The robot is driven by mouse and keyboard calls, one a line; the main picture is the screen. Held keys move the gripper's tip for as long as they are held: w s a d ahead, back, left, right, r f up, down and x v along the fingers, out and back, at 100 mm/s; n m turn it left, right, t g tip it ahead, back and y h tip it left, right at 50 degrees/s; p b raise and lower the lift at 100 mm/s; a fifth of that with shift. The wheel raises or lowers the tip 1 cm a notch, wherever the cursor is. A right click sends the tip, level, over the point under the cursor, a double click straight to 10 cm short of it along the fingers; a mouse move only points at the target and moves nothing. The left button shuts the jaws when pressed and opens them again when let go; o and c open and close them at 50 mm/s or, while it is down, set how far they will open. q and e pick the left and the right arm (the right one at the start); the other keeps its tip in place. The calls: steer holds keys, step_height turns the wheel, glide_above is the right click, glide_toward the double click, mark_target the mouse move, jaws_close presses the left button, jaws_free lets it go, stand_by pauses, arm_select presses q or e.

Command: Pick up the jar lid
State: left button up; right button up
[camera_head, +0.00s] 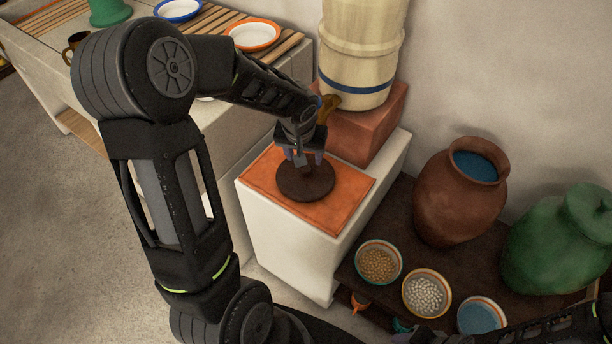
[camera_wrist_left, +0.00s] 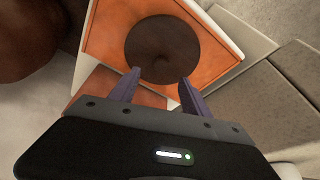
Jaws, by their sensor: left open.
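The jar lid (camera_head: 306,184) is a dark brown flat disc. It lies on an orange square top (camera_head: 345,205) of a white block. It also shows in the left wrist view (camera_wrist_left: 163,47), flat on the orange surface. My left gripper (camera_head: 304,158) is above the lid's far edge in the head view. In the left wrist view its two purple fingers (camera_wrist_left: 157,85) are spread apart with nothing between them, their tips at the lid's near edge. I cannot tell whether the tips touch the lid. My right gripper does not show clearly.
A cream barrel (camera_head: 362,50) with a tap stands on a terracotta block (camera_head: 365,130) just behind the lid. At right, a brown jar (camera_head: 455,205), a green jar (camera_head: 560,240) and bowls of food (camera_head: 378,262) sit on a dark low shelf. Plates (camera_head: 252,34) lie on a slatted counter at upper left.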

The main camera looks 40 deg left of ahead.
mark_target(306, 167)
arm_select(q)
steer(key=shift+x, duration=1)
steer(key=shift+x, duration=2.6)
steer(key=shift+s, duration=0.1)
steer(key=shift+c, duration=0.4)
jaws_close()
